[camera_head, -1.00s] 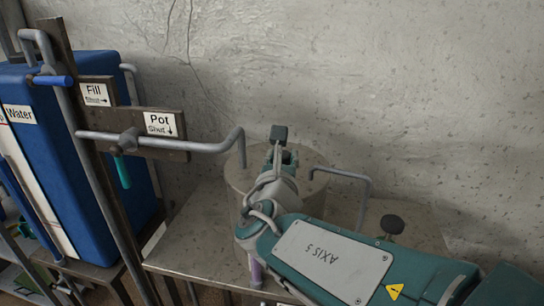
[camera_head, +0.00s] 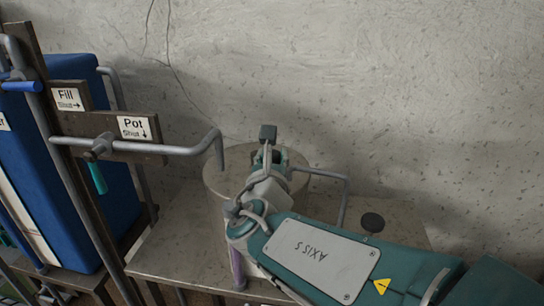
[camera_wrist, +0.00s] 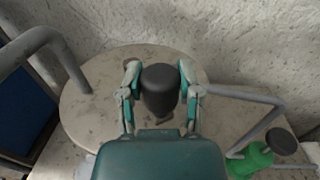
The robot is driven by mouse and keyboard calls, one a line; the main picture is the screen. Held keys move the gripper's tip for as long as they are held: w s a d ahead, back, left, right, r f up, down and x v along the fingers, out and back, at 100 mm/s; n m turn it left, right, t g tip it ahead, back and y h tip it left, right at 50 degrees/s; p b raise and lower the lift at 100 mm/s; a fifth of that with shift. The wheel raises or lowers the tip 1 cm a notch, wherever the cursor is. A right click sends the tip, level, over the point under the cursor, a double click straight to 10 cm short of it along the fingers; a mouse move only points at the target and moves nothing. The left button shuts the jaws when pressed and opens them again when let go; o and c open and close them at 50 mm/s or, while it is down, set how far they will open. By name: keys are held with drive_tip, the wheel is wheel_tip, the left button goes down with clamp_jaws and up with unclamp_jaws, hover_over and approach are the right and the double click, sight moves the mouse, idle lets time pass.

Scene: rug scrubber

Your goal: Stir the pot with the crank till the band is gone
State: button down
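The pot's round, pale speckled top (camera_head: 222,180) stands on the bench, partly hidden by my arm. It also shows in the wrist view (camera_wrist: 85,105). My gripper (camera_wrist: 160,72) is over this top, with one finger on each side of a dark rounded knob (camera_wrist: 160,88). The knob looks like the crank's handle; its lower end is hidden. The fingertips are very close to the knob, but I cannot tell whether they press on it. A purple upright strip (camera_head: 238,268) shows on the pot's near side; I cannot make out a band.
A grey bent pipe (camera_head: 185,150) reaches over the pot's left side from a board with a "Pot Shut" sign (camera_head: 133,127). A second pipe (camera_head: 335,178) runs off right. A blue water tank (camera_head: 110,180) stands left. A dark round cap (camera_head: 372,222) is on the right. A wall closes the back.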

drive_tip(key=shift+c, duration=1.4)
unclamp_jaws()
drive_tip(key=shift+a, duration=0.1)
drive_tip(key=s, duration=1.2)
drive_tip(key=shift+a, duration=0.3)
